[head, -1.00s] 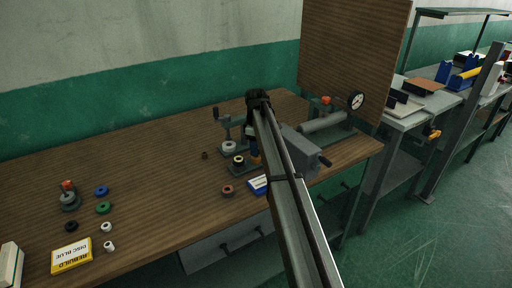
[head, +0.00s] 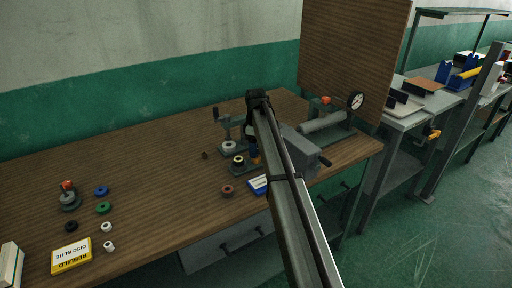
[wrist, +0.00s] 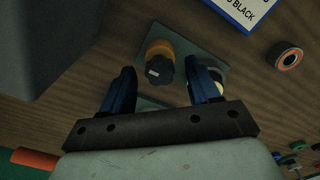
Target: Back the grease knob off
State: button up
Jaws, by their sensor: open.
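The grease knob (wrist: 160,70) is a dark ribbed knob with a small pale mark on top, and an orange collar shows behind it. It stands on a grey-green plate (wrist: 197,47) in the wrist view. My gripper (wrist: 163,72) is open, with one blue finger on each side of the knob and gaps visible between fingers and knob. I cannot tell how deep the fingers reach around it. In the head view my gripper (head: 253,140) is over the fixture, and my arm hides most of the knob.
A cream-topped post (head: 238,160) stands close by on the same plate, partly behind the right finger in the wrist view. A grey vise-like block (head: 300,142) is to the right. A blue-and-white box (head: 258,184) and brown ring (head: 227,190) lie in front.

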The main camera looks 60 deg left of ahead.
notch_tip(320, 180, up, 14)
dwell(0.6)
jog(key=shift+f, duration=0.1)
dwell(0.4)
